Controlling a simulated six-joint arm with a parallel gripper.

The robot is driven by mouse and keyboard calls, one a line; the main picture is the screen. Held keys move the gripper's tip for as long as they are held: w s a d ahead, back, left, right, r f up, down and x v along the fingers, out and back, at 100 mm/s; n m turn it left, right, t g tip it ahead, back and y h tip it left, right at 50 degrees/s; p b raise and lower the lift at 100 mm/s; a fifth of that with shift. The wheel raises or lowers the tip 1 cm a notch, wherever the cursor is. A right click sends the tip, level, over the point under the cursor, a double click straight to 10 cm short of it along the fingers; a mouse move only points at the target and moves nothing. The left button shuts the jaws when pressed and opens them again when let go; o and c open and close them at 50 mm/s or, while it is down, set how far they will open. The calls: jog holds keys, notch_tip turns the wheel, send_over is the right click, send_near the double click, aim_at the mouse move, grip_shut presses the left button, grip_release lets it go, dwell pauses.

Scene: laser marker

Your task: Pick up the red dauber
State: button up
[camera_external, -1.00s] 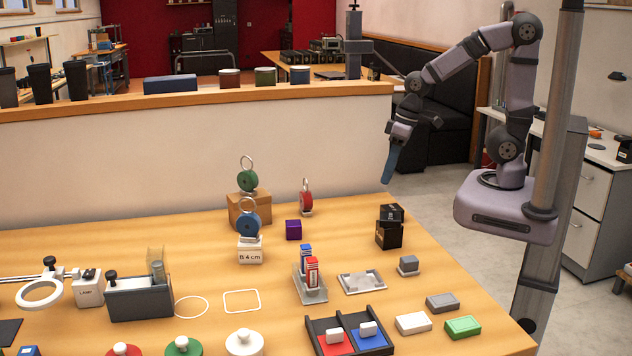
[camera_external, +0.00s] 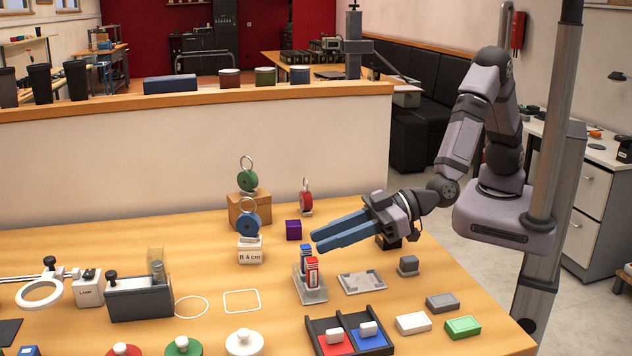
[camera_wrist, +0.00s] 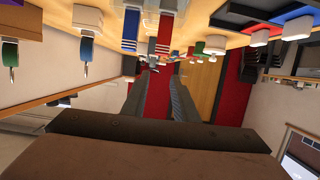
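A red upright piece with white bands (camera_external: 312,273), which looks like the red dauber, stands in a small grey holder (camera_external: 312,295). A similar blue piece (camera_external: 305,254) stands just behind it. In the wrist view the red banded piece (camera_wrist: 164,38) and the blue one (camera_wrist: 131,28) show at the top, beyond my fingers. My gripper (camera_external: 315,242) reaches left over the table with its fingers nearly level. The tips look higher than the banded pieces and close to them. In the wrist view my gripper (camera_wrist: 159,75) has its fingers apart, with nothing between them.
A tray with a red pad and a blue pad (camera_external: 308,332) stands in front of the holder. A flat grey plate (camera_external: 361,283) lies to its right. A black box (camera_external: 389,241) is partly hidden behind my gripper. Ringed discs on stands rise at the back left.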

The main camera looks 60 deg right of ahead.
aim_at(307, 265)
jog(key=f, duration=0.5)
jog(key=shift+w+d, duration=0.1)
jog(key=shift+w, duration=0.1)
jog(key=shift+p+x, duration=1.4)
jog(key=shift+x, duration=2.25)
jog(key=shift+r, duration=0.15)
jog(key=shift+c, duration=0.4)
grip_shut()
